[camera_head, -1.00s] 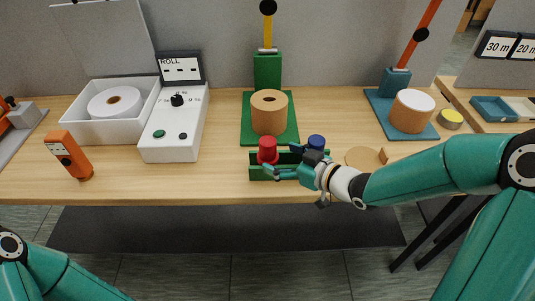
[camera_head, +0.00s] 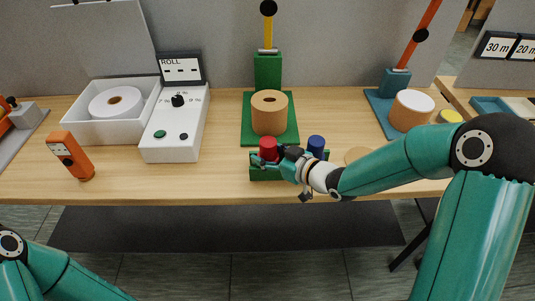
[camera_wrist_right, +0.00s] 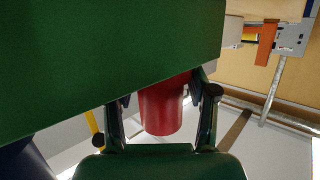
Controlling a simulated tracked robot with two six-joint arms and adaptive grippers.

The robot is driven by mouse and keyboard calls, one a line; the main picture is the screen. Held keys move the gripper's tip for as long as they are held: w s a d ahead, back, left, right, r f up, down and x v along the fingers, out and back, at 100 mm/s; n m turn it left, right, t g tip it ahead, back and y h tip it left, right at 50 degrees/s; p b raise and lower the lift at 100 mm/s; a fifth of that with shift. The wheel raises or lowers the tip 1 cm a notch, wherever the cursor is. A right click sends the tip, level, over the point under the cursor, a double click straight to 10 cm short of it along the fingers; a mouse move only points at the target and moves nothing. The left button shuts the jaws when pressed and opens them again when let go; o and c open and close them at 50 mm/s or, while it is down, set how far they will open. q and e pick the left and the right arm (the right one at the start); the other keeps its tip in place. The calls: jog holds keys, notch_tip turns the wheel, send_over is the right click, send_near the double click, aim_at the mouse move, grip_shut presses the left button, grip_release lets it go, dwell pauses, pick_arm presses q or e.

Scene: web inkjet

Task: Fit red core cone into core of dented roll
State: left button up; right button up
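The red core cone (camera_head: 268,149) stands upright at the left end of a green rack (camera_head: 262,174). My right gripper (camera_head: 280,155) is at it from the right. In the right wrist view the fingers (camera_wrist_right: 160,102) lie on either side of the red cone (camera_wrist_right: 162,108), with a gap visible at one side; they look open around it. A tan roll (camera_head: 269,118) with an open core stands on a green mat behind the rack. A white roll (camera_head: 115,103) with a brown core lies in a white box. I cannot make out a dent on either. My left gripper is out of view.
A blue cone (camera_head: 316,144) stands at the rack's right end. A white control box (camera_head: 172,145) and an orange handheld device (camera_head: 70,153) are to the left. A white-topped roll (camera_head: 411,112) sits on a blue mat at right. Bare table lies between rack and control box.

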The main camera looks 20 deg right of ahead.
jog(key=c, duration=0.4)
